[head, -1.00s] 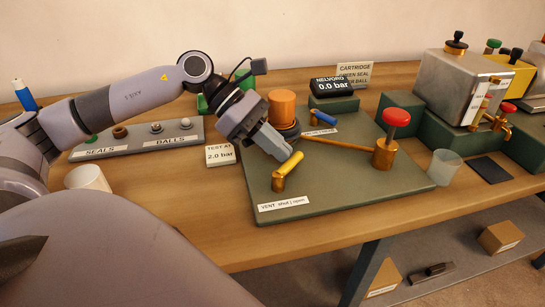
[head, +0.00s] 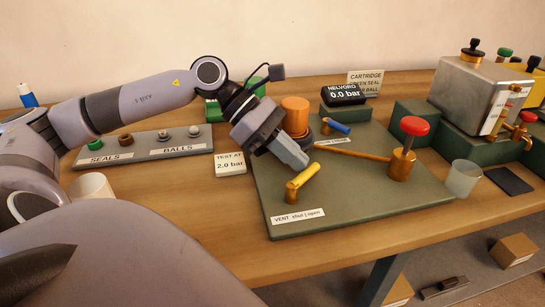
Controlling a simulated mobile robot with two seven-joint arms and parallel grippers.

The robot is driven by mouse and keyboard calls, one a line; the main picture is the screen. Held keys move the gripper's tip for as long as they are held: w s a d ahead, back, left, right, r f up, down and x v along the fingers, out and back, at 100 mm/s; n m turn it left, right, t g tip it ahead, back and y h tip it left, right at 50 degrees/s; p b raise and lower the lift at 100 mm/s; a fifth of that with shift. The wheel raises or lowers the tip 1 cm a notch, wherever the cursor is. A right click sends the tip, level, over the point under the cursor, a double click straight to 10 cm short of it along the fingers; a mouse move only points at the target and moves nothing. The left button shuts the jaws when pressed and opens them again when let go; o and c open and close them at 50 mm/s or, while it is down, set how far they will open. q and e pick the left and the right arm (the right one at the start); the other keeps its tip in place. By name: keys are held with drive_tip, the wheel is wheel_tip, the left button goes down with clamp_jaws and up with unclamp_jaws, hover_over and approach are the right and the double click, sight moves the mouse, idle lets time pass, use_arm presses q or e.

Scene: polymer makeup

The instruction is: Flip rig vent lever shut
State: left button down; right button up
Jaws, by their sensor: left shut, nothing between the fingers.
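The vent lever (head: 302,181) is a yellow handle on a brass post, near the front left of the green rig plate (head: 350,215). It points up and to the right, away from the post. The label "VENT shut | open" (head: 298,216) lies in front of it. My left gripper (head: 303,163) is shut and empty, its fingertips just behind the lever's free end. I cannot tell whether they touch it. My right gripper is not in view.
Behind the gripper stand an orange cylinder (head: 295,112) and a blue-handled lever (head: 338,127). A brass valve with a red knob (head: 414,126) stands right, with a long rod running to it. A clear cup (head: 463,178) is beside the plate.

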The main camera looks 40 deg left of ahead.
use_arm(q)
drive_tip(key=shift+s+a+r, duration=0.15)
drive_tip(key=shift+a+r, duration=0.1)
drive_tip(key=shift+a, duration=0.25)
drive_tip(key=b+v, duration=0.2)
drive_tip(key=v, duration=0.2)
drive_tip(key=shift+s+a+r, duration=0.1)
drive_tip(key=shift+a+r, duration=0.1)
drive_tip(key=shift+a, duration=0.05)
drive_tip(key=shift+s+a+r+b, duration=0.2)
drive_tip(key=shift+a+r+b, duration=0.15)
drive_tip(key=shift+r, duration=0.2)
